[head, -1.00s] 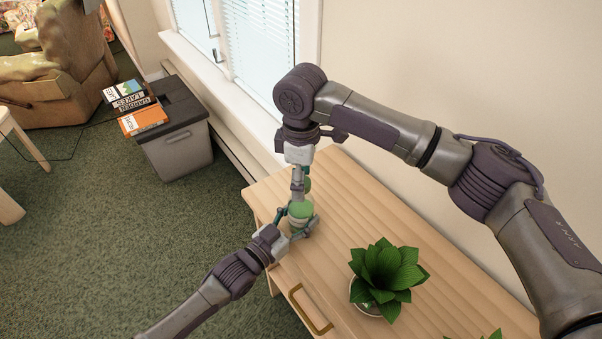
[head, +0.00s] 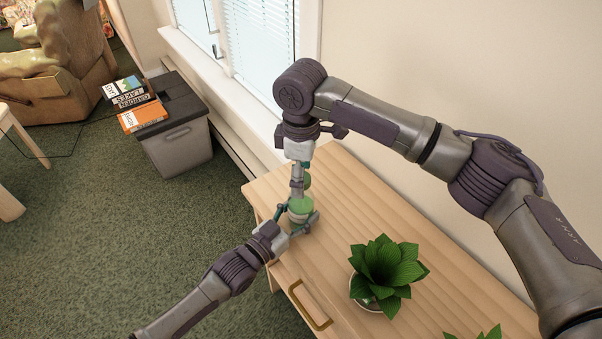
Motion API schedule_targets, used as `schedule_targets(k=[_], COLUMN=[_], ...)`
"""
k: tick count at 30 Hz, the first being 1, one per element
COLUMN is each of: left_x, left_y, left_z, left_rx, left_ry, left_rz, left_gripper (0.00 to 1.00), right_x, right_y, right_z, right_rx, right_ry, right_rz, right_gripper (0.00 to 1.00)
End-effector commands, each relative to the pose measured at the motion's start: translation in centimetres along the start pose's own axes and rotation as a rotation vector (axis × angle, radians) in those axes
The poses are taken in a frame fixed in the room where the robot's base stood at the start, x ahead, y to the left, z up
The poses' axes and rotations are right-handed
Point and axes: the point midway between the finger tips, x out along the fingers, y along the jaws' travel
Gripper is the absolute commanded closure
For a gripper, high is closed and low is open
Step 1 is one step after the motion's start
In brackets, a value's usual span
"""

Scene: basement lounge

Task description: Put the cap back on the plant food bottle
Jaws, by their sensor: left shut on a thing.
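The plant food bottle (head: 301,207), pale with a green top face, stands near the far left end of the wooden cabinet. My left gripper (head: 297,217) comes in low from the left and is shut on the bottle, with its teal-tipped fingers on either side. My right gripper (head: 302,180) points down from above, right over the bottle. A small green piece (head: 307,182) shows at its fingers and may be the cap. Its fingers are partly hidden, so I cannot tell their hold or whether the piece touches the bottle.
A leafy potted plant (head: 387,272) stands on the wooden cabinet (head: 350,215), with another plant (head: 487,334) at the bottom edge. The wall and window (head: 255,45) are close behind. A grey bin (head: 180,147) with books (head: 140,112) on its lid stands on the carpet.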

Motion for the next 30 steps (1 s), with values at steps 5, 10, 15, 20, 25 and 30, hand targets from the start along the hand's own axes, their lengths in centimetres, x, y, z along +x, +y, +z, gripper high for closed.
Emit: schedule_targets(k=[5,10,15,20,25,30], left_x=[0.0,0.0,0.0,0.0,0.0,0.0], left_y=[0.0,0.0,0.0,0.0,0.0,0.0], left_z=[0.0,0.0,0.0,0.0,0.0,0.0], left_rx=[0.0,0.0,0.0,0.0,0.0,0.0], left_ry=[0.0,0.0,0.0,0.0,0.0,0.0], left_rz=[0.0,0.0,0.0,0.0,0.0,0.0], left_gripper=[1.0,1.0,1.0,1.0,1.0,1.0], right_x=[-0.1,-1.5,-5.0,-8.4,-10.9,-11.9], right_y=[0.0,0.0,0.1,0.1,0.0,0.0], right_z=[0.0,-0.1,-0.1,-0.1,-0.1,0.0], right_rx=[0.0,0.0,-0.001,0.001,0.0,0.0], right_ry=[0.0,0.001,0.002,0.002,0.001,0.0], right_rz=[0.0,0.002,0.003,0.002,0.001,0.0], right_gripper=[0.25,0.25,0.25,0.25,0.25,0.25])
